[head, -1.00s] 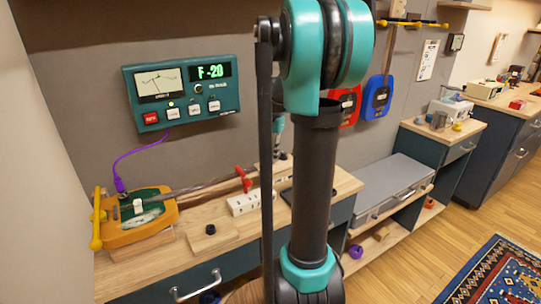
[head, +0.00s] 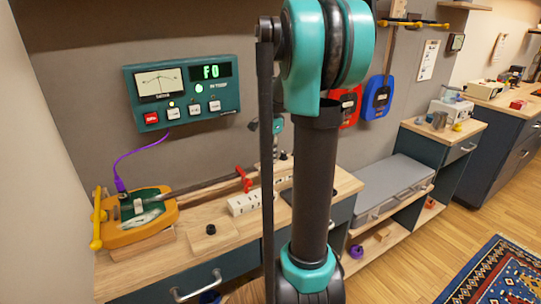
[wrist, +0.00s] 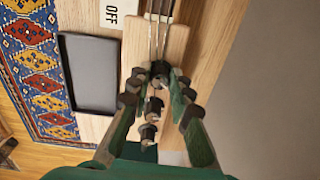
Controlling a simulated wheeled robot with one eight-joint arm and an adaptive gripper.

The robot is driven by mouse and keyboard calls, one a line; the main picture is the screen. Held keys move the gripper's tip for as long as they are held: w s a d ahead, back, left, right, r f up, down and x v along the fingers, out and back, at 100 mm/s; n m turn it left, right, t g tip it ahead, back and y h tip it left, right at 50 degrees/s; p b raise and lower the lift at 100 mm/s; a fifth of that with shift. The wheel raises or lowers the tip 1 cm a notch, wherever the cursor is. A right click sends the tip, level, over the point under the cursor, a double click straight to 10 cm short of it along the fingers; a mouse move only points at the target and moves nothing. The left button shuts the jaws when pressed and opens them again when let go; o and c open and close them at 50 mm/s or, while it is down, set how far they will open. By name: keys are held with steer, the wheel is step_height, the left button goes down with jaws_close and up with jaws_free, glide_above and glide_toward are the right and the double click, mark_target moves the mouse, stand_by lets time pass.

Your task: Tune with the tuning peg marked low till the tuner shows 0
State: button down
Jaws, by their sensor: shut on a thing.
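The tuner (head: 215,98), a dark green box on the wall, reads "F 0" with "IN TUNE" below and a green light lit. The orange and green stringed instrument (head: 118,237) lies on the bench, its neck running right behind my arm. In the wrist view, its pale wooden headstock (wrist: 136,52) carries strings and several dark tuning pegs. My gripper (wrist: 157,76) is shut on the dark tuning peg (wrist: 158,69) nearest the strings; its fingers partly hide it. Two other pegs (wrist: 148,131) sit between the fingers, closer to the palm. No "low" marking is readable.
A dark tray (wrist: 88,74) lies beside the headstock. A grey case (head: 385,182) stands on the lower shelf to the right.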

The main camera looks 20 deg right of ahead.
stand_by(0.3)
steer(key=c, duration=1.4)
jaws_free()
steer(key=shift+o, duration=0.2)
steer(key=shift+r, duration=0.1)
step_height(320, 180, up, 12)
steer(key=shift+s, duration=0.15)
